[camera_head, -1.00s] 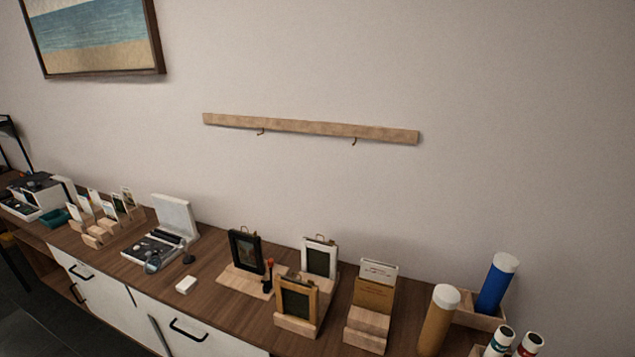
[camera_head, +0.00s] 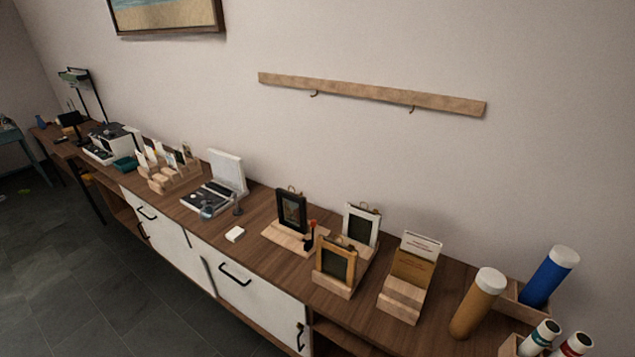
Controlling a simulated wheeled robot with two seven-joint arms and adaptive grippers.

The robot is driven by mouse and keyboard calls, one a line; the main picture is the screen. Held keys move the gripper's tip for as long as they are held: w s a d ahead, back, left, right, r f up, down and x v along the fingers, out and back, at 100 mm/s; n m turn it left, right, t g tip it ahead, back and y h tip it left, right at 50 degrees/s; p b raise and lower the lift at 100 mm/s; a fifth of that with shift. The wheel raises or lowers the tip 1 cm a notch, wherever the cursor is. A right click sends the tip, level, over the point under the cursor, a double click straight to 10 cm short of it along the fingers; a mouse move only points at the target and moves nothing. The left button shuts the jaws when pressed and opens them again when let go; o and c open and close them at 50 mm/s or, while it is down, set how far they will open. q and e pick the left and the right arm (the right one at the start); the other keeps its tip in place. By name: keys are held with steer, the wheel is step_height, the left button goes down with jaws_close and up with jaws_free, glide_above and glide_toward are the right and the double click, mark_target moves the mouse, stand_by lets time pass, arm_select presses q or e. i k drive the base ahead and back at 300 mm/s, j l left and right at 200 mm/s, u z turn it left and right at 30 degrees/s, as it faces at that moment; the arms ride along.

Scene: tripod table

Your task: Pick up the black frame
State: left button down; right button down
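The black frame (camera_head: 291,211) stands upright on a light wooden base (camera_head: 285,238) on the long wooden cabinet. A small dark item with a red top (camera_head: 310,234) stands close to its right side. A white frame (camera_head: 360,225) stands to the right, and a light wood frame (camera_head: 335,262) stands in front of that one. The black frame has a small hanger at its top. Neither of my grippers shows in the head view.
The cabinet top (camera_head: 262,205) also holds a card holder (camera_head: 408,280), a brown tube (camera_head: 478,304), a blue tube (camera_head: 549,277), a small white block (camera_head: 235,233) and an open case (camera_head: 215,195). A wooden rail (camera_head: 370,93) with hooks is on the wall. Grey floor (camera_head: 110,285) is clear at left.

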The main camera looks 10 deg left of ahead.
mark_target(292, 214)
steer(key=i+j+z, duration=0.1)
steer(key=j+z, duration=0.2)
steer(key=j, duration=0.4)
steer(key=j+z, duration=0.3)
steer(key=j, duration=0.35)
steer(key=j+z, duration=0.35)
steer(key=j, duration=0.35)
steer(key=k+j+z, duration=0.3)
steer(key=j, duration=0.35)
steer(key=i, duration=0.1)
